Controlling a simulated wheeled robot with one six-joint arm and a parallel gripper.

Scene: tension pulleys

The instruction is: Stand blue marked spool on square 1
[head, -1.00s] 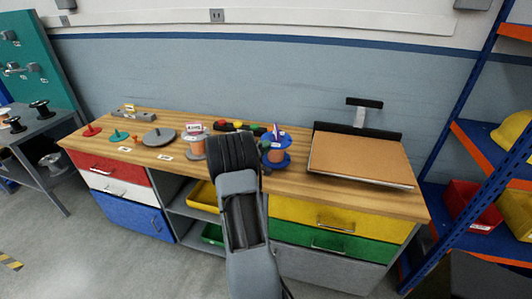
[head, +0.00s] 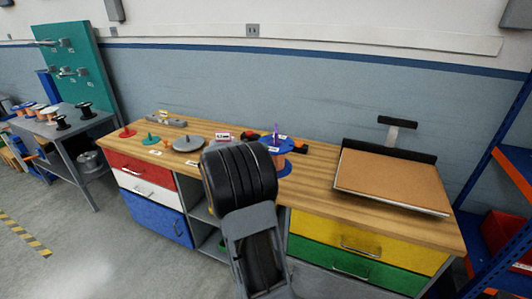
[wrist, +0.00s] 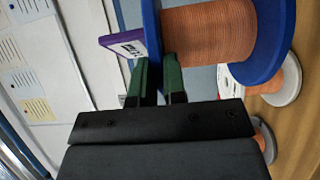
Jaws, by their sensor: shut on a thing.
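The spool with blue flanges and copper-coloured winding (head: 283,160) is at the middle of the bench in the head view, just right of my arm. In the wrist view its blue flange (wrist: 152,25) passes between the green fingers of my gripper (wrist: 158,85), which is shut on it. A purple tag with a white label (wrist: 130,45) sits at that flange. The spool appears upright; I cannot tell whether it touches the bench. In the head view my arm hides the fingers.
A white-flanged copper spool (wrist: 275,80) is close to the held one. A grey disc (head: 188,144), a green base (head: 150,139) and a red base (head: 127,132) stand left. A brown-topped board (head: 390,180) takes the bench's right. Bare wood lies along the front edge.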

